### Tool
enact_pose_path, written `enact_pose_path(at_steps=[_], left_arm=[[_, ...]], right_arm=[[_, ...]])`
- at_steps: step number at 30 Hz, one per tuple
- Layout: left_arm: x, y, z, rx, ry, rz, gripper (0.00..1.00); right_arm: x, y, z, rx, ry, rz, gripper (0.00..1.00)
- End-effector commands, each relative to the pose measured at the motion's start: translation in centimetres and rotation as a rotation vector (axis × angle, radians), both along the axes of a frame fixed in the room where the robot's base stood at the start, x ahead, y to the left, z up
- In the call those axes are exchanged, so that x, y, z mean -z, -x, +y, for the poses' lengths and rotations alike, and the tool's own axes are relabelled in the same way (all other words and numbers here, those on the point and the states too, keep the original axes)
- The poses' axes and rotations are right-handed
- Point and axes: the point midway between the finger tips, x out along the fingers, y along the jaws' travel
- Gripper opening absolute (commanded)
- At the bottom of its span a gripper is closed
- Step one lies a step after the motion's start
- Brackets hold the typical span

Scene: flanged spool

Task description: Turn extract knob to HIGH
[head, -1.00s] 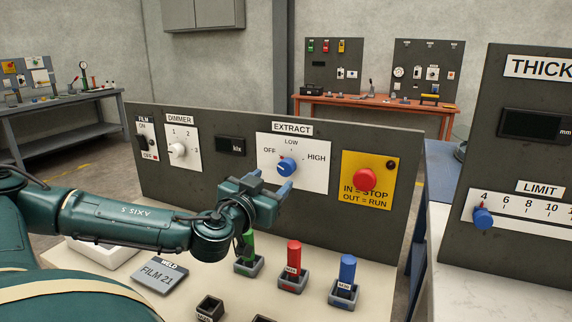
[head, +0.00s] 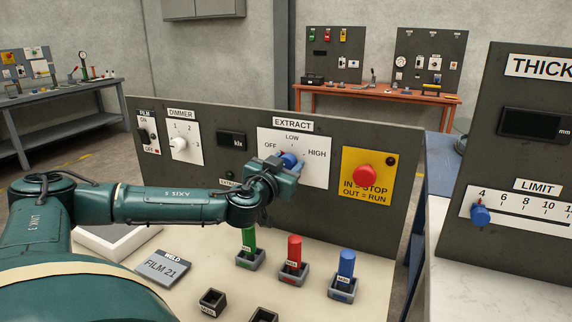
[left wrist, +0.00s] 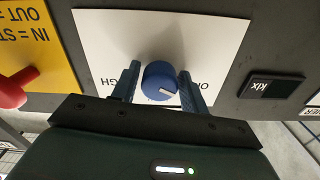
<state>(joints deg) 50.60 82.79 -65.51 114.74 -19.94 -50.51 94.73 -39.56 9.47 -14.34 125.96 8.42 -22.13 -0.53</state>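The blue extract knob (head: 289,160) sits on the white EXTRACT plate (head: 315,172), marked OFF, LOW and HIGH. In the left wrist view, which is upside down, the knob (left wrist: 160,80) shows a white pointer mark toward the OFF side. My left gripper (head: 286,166) is at the panel with its fingers around the knob. In the left wrist view its two fingers (left wrist: 160,88) stand apart on either side of the knob, with a gap on the HIGH side; contact on the OFF side is unclear. My right gripper is not in view.
A red stop button (head: 364,175) on a yellow plate is right of the knob. The dimmer knob (head: 179,143) is to the left. Green (head: 248,238), red (head: 294,250) and blue (head: 346,262) handles stand in holders below my left arm.

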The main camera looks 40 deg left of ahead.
Motion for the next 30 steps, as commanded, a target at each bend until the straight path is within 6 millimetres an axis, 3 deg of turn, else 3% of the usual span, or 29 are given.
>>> enact_pose_path(at_steps=[11,20,30], left_arm=[[0.01,0.03,0.01,0.000,0.000,0.000,0.13],[0.12,0.05,0.02,0.000,-0.034,0.012,0.12],[0.23,0.05,0.02,0.001,-0.241,0.078,0.12]], right_arm=[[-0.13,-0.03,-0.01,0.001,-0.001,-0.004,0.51],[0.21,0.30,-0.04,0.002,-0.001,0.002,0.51],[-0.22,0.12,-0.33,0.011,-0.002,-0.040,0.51]])
